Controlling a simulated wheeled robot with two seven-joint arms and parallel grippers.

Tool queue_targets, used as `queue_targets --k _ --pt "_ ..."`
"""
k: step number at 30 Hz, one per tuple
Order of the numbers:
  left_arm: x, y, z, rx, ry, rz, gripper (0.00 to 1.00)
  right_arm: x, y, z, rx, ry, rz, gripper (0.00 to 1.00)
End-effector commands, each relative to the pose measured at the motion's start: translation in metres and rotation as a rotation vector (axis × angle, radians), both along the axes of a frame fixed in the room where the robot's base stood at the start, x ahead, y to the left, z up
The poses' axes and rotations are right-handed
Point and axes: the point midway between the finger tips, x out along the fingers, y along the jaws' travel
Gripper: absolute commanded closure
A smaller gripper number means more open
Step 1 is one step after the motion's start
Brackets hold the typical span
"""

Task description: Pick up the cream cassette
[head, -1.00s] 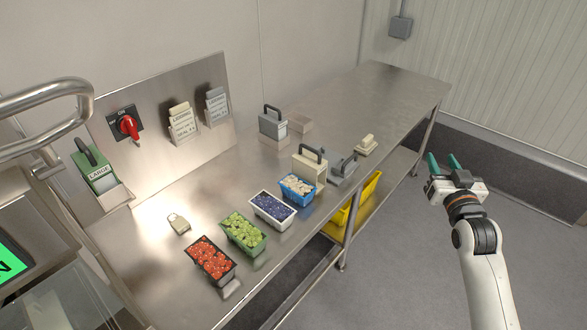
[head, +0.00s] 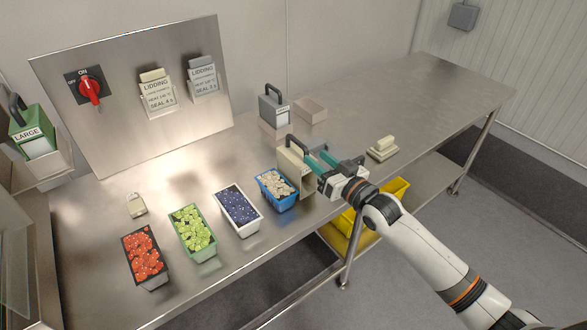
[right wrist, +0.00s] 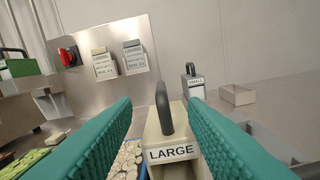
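The cream cassette (head: 290,168) is an upright box with a dark arched handle, standing on the steel table behind the tray of pale slices. In the right wrist view the cream cassette (right wrist: 171,153) carries a "LARGE" label, and its handle shows between my fingers. My right gripper (head: 318,160) is open and empty, just right of the cassette in the head view, its teal fingers pointing at it. In the right wrist view the fingers of my right gripper (right wrist: 163,108) flank the handle; contact is not visible. My left gripper is out of view.
Trays of red (head: 144,256), green (head: 194,232), dark blue (head: 237,210) and pale food (head: 277,190) line the front edge. A grey cassette (head: 273,110) and an empty holder (head: 310,111) stand behind. A cream block (head: 383,148) sits right. A yellow bin (head: 345,232) is below.

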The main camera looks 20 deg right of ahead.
Motion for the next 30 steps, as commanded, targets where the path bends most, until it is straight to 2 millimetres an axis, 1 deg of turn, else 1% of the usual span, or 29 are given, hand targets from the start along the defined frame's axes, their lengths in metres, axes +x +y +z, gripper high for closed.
queue_targets --k 1,3,6,14,21,25,30 --pt "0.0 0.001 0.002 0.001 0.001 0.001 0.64 0.01 0.003 0.003 0.002 -0.002 -0.001 0.61" --pt "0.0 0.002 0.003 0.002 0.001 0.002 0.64 0.022 0.008 0.003 0.001 -0.004 -0.001 0.61" --pt "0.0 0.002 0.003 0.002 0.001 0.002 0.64 0.035 0.012 0.002 0.002 -0.001 -0.001 0.61" --pt "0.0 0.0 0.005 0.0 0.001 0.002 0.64 0.052 0.018 0.001 0.001 -0.002 -0.001 0.61" --pt "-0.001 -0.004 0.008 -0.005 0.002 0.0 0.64 0.084 0.028 -0.001 0.001 -0.003 -0.001 0.61" --pt "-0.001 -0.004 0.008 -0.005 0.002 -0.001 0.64 0.092 0.031 -0.001 -0.002 -0.001 -0.001 0.61" --pt "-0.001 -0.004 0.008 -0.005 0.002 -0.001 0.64 0.093 0.032 -0.002 -0.001 -0.001 -0.001 0.61"
